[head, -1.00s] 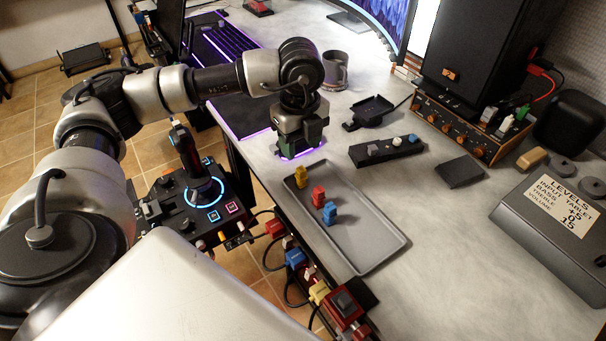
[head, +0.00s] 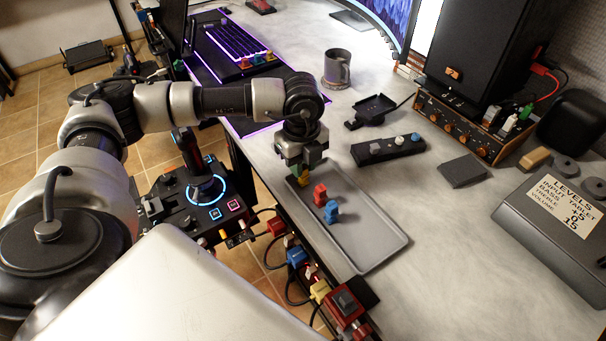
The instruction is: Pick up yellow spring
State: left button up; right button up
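The yellow spring (head: 303,181) stands at the far left end of a grey tray (head: 370,262) on the desk. Only a small part of it shows below my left gripper (head: 302,172), which points down right over it. The fingers are small and dark here, so I cannot tell whether they are open or touch the spring. A red spring (head: 319,194) and a blue spring (head: 331,212) stand in the tray, nearer and to the right. My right gripper is not in view.
A mug (head: 337,70) stands behind my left gripper. A joystick panel (head: 190,195) is at the left.

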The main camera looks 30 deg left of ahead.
pick_arm(q)
grip_shut()
jog(key=shift+r, duration=0.1)
